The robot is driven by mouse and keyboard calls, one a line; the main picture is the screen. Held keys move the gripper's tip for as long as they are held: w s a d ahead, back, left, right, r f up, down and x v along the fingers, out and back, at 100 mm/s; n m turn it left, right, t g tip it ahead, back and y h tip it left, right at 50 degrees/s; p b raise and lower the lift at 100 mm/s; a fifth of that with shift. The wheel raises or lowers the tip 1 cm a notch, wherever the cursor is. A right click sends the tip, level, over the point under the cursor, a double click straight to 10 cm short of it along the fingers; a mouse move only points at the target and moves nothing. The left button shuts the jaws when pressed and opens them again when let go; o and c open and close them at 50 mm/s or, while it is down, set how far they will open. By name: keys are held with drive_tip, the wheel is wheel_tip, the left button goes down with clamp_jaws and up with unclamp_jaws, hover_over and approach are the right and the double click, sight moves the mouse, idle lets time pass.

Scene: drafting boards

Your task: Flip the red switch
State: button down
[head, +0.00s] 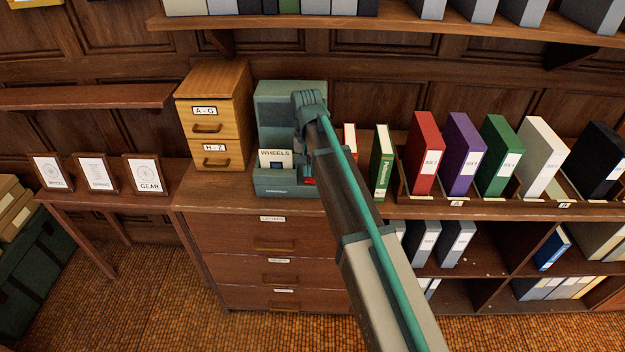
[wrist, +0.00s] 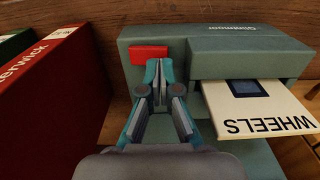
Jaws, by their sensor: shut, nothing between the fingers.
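The red switch (wrist: 149,54) is a small red block on the front of a grey-green machine (wrist: 228,40) in the wrist view. A bit of red, likely the switch, shows low on the machine in the head view (head: 309,181), beside my arm. My gripper (wrist: 160,66) is shut and empty. Its fingertips show just below the switch's right part, close to it; I cannot tell whether they touch. In the head view the machine (head: 290,92) stands on a wooden cabinet, and my arm covers part of its right side. A white WHEELS card (wrist: 258,108) sticks out of its front.
A wooden two-drawer file box (head: 213,115) stands left of the machine. A red book (wrist: 50,95) is close on the left in the wrist view. Several binders (head: 461,153) stand to the right. Framed cards (head: 97,173) stand on the left table.

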sight(308, 179)
drive_tip(key=shift+f+b, duration=0.4)
drive_tip(key=shift+f, duration=0.8)
idle(1.1)
drive_tip(key=shift+r+p, duration=2.25)
drive_tip(key=shift+r, duration=1.3)
